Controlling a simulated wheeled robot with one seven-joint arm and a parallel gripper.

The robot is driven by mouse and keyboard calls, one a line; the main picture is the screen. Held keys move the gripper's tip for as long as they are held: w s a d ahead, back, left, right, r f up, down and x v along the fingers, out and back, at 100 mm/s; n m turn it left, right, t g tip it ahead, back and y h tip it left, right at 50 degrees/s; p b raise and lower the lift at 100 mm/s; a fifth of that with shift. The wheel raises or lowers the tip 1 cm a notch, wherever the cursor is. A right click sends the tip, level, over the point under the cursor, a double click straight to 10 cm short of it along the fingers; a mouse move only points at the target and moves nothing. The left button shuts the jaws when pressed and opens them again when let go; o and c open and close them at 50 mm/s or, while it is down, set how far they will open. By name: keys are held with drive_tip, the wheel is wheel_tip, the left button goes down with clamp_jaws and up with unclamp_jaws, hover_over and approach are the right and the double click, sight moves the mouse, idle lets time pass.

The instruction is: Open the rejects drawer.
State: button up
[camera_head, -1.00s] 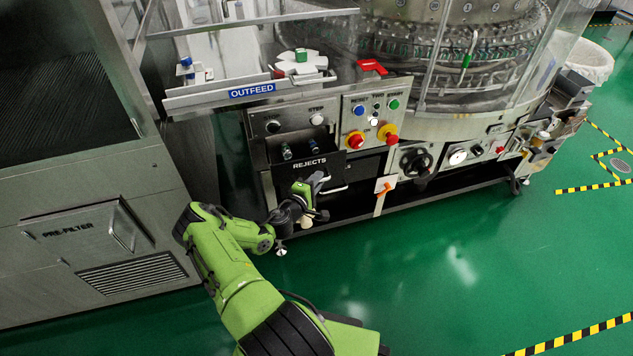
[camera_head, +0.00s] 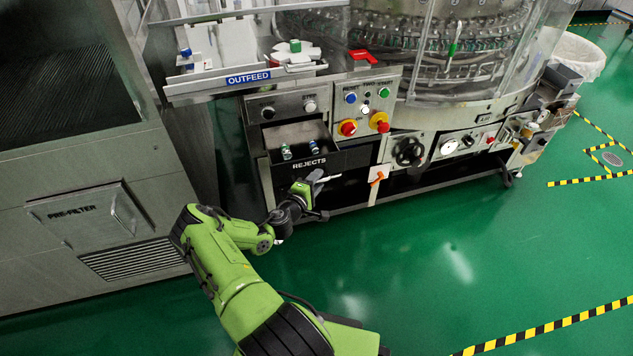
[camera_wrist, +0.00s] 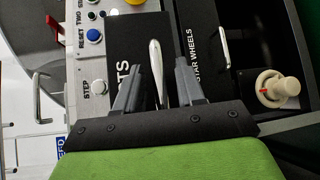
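The rejects drawer (camera_head: 335,159) stands pulled out from the machine in the head view, with small vials visible inside its tray. Its dark front, lettered REJECTS, also shows in the wrist view (camera_wrist: 125,42), partly behind my gripper. Its pale bar handle (camera_wrist: 156,70) lies between my two fingers in the wrist view. My gripper (camera_wrist: 160,75) is open around the handle, with a visible gap on both sides. In the head view my gripper (camera_head: 308,190) is just in front of the drawer front.
A drawer front lettered STAR WHEELS (camera_wrist: 190,45) with its own handle (camera_wrist: 224,47) lies beside it in the wrist view. A cream knob (camera_wrist: 277,88) is at the right. The control panel (camera_head: 366,108) stands above right of the drawer. Green floor is clear in front.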

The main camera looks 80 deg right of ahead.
drive_tip(key=p+v, duration=0.3)
drive_tip(key=v, duration=1.2)
drive_tip(key=shift+a+p, duration=0.3)
drive_tip(key=shift+a, duration=0.05)
drive_tip(key=shift+w, duration=0.1)
